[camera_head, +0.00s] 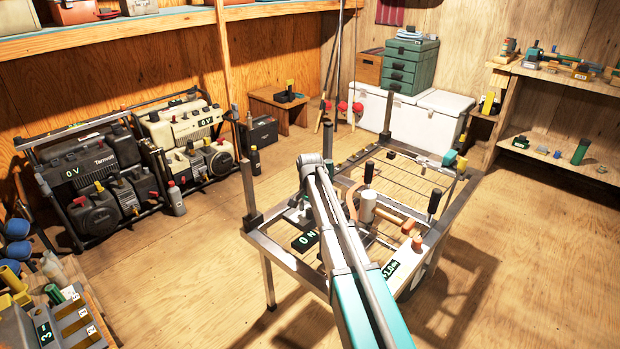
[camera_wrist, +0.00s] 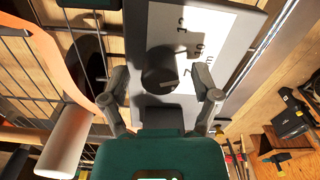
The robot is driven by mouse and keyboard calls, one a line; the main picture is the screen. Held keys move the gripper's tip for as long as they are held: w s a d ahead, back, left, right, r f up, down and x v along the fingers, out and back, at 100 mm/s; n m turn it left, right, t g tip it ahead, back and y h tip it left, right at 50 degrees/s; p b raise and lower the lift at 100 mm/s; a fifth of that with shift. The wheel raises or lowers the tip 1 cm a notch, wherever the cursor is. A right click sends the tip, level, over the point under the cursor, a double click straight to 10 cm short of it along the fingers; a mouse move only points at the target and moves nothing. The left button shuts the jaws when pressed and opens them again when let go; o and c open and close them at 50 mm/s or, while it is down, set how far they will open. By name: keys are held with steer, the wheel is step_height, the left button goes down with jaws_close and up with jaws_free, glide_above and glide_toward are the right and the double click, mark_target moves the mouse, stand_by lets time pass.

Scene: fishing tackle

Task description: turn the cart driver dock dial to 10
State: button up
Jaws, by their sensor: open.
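A dark round knob (camera_wrist: 160,72) stands on a grey block with a white number scale (camera_wrist: 203,50) in the wrist view. My gripper (camera_wrist: 160,84) is open, with one finger on each side of the knob. I see gaps beside it and cannot tell whether either finger touches. In the head view my arm reaches over the metal cart frame (camera_head: 283,262), and the dial and my fingertips cannot be made out there.
Upright posts and dark-handled levers (camera_head: 434,203) rise from the frame. Generators (camera_head: 90,175) stand left, a white chest (camera_head: 410,118) behind. Floor to the right is clear.

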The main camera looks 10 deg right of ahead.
mark_target(310, 209)
steer(key=m, duration=0.6)
steer(key=shift+m, duration=0.3)
step_height(310, 209, up, 14)
steer(key=p, duration=1.4)
steer(key=shift+f, duration=0.1)
steer(key=s+a+n, duration=0.1)
steer(key=s+n, duration=1.5)
steer(key=s, duration=1.4)
step_height(310, 209, up, 16)
steer(key=p, duration=1.6)
steer(key=shift+w+m, duration=0.3)
steer(key=shift+w, duration=0.15)
steer(key=shift+a, duration=0.1)
